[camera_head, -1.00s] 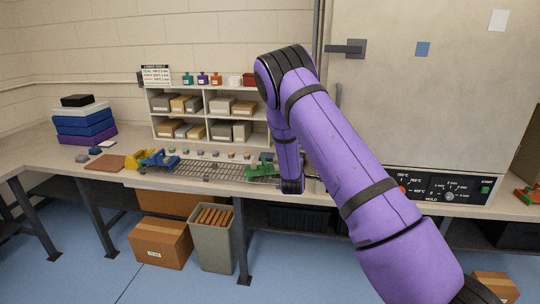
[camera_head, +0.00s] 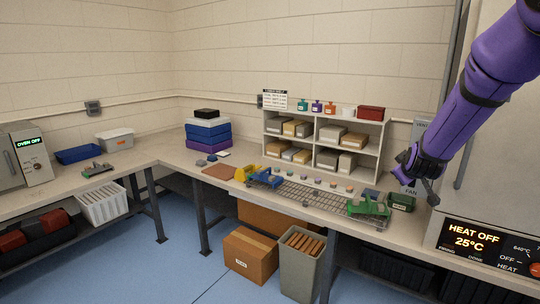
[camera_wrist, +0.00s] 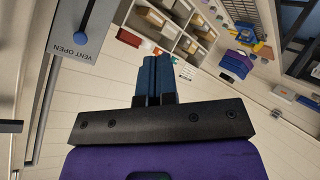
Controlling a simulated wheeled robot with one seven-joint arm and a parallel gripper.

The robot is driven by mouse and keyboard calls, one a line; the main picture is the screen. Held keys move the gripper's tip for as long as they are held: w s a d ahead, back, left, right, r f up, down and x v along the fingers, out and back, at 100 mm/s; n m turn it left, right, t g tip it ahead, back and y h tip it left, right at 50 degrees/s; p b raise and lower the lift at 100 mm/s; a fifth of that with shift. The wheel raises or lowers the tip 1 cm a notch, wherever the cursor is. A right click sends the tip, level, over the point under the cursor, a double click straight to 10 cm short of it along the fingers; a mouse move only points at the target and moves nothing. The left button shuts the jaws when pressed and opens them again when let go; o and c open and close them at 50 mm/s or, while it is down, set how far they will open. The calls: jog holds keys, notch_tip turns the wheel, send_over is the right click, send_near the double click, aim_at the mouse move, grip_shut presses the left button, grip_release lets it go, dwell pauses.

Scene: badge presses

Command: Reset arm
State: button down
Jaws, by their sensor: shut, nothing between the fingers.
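My purple arm comes in from the upper right in the head view. My gripper (camera_head: 408,172) is in the air in front of the right side of the shelf unit, above the bench. In the wrist view my gripper (camera_wrist: 156,62) shows its two dark blue fingers side by side, shut with nothing between them. The green press (camera_head: 368,209) stands on the bench below and left of my gripper. The blue press (camera_head: 263,178) and the yellow press (camera_head: 246,172) stand farther left.
A shelf unit (camera_head: 322,145) with boxes stands at the back. The kiln's panel (camera_head: 468,240) reads HEAT OFF, 25°C, at right. Stacked blue and purple trays (camera_head: 208,136) stand in the corner. An oven (camera_head: 28,155) marked OVEN OFF is at left. A grey bin (camera_head: 302,270) stands on the floor.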

jog(key=s+a+r+m+g+y, duration=0.1)
jog(key=s+a+r, duration=0.25)
jog(key=s, duration=0.35)
jog(key=s+a+r+m+g+y, duration=0.1)
jog(key=s+a+r+y, duration=0.1)
jog(key=s+r, duration=0.3)
jog(key=s+a+r+m+g+y, duration=0.1)
jog(key=s+a+r, duration=0.15)
jog(key=s, duration=0.55)
jog(key=s+a+r+m+g, duration=0.1)
jog(key=s+a+m+g, duration=0.1)
jog(key=s, duration=1.9)
jog(key=shift+s+g+h, duration=0.15)
jog(key=shift+g+h, duration=0.15)
jog(key=shift+g, duration=0.2)
